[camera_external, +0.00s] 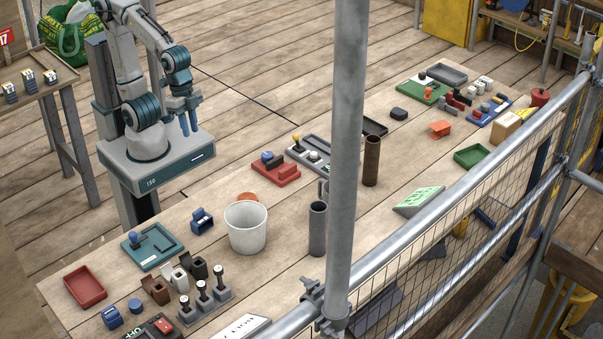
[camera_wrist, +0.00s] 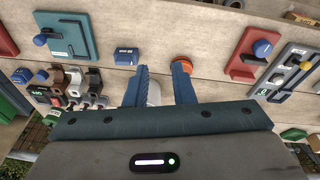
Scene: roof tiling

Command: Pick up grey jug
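A grey curved piece (camera_external: 323,190), possibly the grey jug, shows beside the scaffold pole, which hides most of it; I cannot be sure what it is. A tall grey cylinder (camera_external: 317,230) stands upright just in front of it, with no handle visible. My gripper (camera_external: 191,131) is raised at the back left, above and beyond the bench's far edge, well away from both. In the wrist view my gripper (camera_wrist: 162,67) is open, with a clear gap between its blue fingers. Part of the white bucket (camera_wrist: 153,93) shows between them. I cannot make out a jug there.
The white bucket (camera_external: 246,228) stands on the bench (camera_external: 225,292) left of the grey cylinder. A brown tube (camera_external: 371,161) stands right of the vertical scaffold pole (camera_external: 345,140). A red tray (camera_external: 85,287) and several small blocks fill the front left. A mesh barrier runs along the right side.

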